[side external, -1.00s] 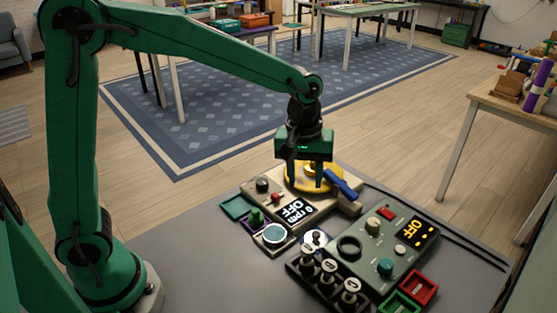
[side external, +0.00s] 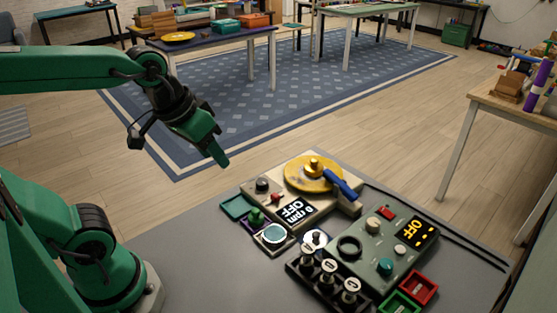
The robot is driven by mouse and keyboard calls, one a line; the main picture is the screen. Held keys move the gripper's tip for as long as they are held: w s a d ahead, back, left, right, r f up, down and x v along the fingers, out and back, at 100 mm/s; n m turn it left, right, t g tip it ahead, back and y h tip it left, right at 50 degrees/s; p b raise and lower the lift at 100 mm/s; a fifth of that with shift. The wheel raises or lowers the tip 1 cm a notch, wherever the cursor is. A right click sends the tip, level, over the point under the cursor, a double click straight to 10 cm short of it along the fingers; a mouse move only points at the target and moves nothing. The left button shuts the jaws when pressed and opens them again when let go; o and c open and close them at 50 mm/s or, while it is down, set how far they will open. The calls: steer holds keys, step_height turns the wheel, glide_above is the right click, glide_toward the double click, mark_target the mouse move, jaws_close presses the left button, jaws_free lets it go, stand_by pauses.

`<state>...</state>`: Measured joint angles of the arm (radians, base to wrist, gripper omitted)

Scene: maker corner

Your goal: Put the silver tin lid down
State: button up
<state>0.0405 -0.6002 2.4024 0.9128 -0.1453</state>
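My gripper (side external: 222,160) hangs in the air left of the machines, tilted down and to the right. It is seen from the side, so its finger gap is hidden, and I see nothing held in it. A small round silvery disc with a dark knob (side external: 314,241) lies between the two machines; I cannot tell for sure whether it is the silver tin lid. A yellow round plate (side external: 305,174) with a gold knob sits on the cream machine (side external: 333,204), whose display reads 0 rpm and OFF.
A green-grey control box (side external: 372,246) reads OFF. A dark rack (side external: 323,287) with several capped items stands in front. Red (side external: 419,287) and green (side external: 400,304) trays are at right, a round teal-topped dish (side external: 273,236) at left. The grey bench (side external: 205,255) is bare at left.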

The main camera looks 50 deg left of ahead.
steer(key=s, duration=0.2)
steer(key=s+a+m, duration=0.1)
steer(key=shift+f+t, duration=0.25)
steer(key=shift+t, duration=0.15)
